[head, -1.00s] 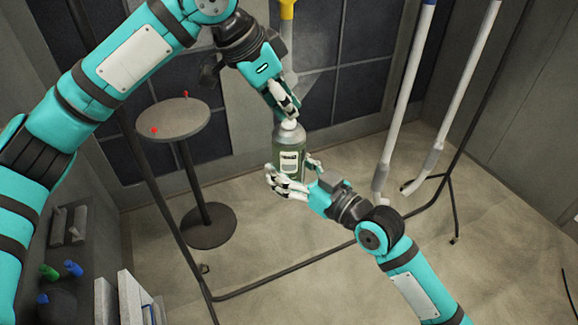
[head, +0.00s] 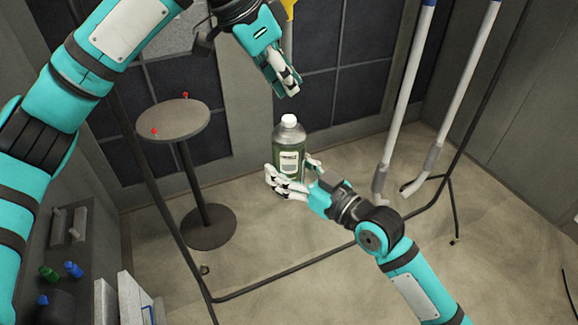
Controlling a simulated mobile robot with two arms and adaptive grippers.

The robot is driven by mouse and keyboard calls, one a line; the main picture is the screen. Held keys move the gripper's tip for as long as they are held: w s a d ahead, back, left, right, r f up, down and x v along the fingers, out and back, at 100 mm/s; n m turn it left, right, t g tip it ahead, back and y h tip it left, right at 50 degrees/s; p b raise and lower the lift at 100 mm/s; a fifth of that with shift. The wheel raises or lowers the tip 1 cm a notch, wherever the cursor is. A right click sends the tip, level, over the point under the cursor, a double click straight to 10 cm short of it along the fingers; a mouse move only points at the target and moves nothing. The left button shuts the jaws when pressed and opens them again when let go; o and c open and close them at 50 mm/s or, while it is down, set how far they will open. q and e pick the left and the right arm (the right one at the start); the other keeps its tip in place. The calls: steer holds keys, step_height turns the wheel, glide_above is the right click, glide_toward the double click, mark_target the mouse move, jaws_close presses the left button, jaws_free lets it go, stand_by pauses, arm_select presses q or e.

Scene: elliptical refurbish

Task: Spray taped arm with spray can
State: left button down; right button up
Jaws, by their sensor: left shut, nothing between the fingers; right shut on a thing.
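The spray can (head: 289,143) is a green can with a white cap and a pale label. It stands upright in my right gripper (head: 293,182), whose white fingers are shut around its lower part. My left gripper (head: 288,88) is shut and empty above the can, apart from its cap. Two long white arms (head: 407,95) hang at the right with grey lower ends and blue bands near the top. A third hanging piece (head: 288,8) with a yellow band is mostly hidden behind my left gripper. I cannot tell which is the taped arm.
A round grey table (head: 172,120) with small red pieces stands at the left. A dark rack frame (head: 285,277) runs along the floor. Green and blue bottles (head: 73,269) sit on a shelf at the lower left.

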arm_select(q)
steer(key=v, duration=1.2)
stand_by(0.7)
